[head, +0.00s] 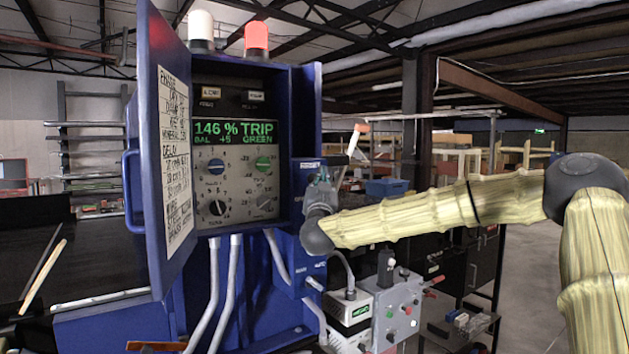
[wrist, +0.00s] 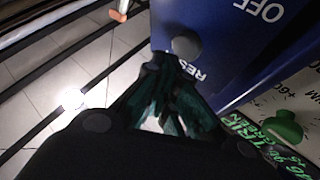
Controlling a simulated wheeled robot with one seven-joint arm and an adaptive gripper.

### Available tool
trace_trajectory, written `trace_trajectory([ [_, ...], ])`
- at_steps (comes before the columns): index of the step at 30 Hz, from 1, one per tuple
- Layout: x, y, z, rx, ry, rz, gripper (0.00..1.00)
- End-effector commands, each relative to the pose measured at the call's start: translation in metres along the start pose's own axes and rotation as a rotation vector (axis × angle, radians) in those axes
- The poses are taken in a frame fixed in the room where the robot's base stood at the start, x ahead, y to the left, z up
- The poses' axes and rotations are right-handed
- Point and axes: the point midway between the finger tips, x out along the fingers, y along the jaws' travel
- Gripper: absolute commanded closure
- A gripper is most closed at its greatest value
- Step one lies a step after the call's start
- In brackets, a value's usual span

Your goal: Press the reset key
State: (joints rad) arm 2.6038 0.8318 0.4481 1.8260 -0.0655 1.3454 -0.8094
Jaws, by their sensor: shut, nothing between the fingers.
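The reset key seems to be the round grey button (wrist: 187,45) on a blue panel in the wrist view, beside white lettering that begins "RES". My gripper (wrist: 168,62) is shut and empty, its dark fingertips just below the button in that picture. I cannot tell whether they touch it. In the head view my gripper (head: 322,174) is at the right side of the blue cabinet (head: 305,90), in front of a small blue side box, and hides the key there.
The cabinet door (head: 165,150) stands open at left, with a written sheet on it. Dials (head: 217,207) sit below the display. White and red lamps (head: 256,38) top the cabinet. A grey control box (head: 397,310) with buttons stands below my arm. Open floor lies at far right.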

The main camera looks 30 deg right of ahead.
Motion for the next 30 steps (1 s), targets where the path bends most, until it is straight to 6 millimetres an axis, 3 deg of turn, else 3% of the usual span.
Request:
trace_trajectory([
  [30,0.0061,-0.0058,0.0042,0.000,0.000,0.000,1.00],
])
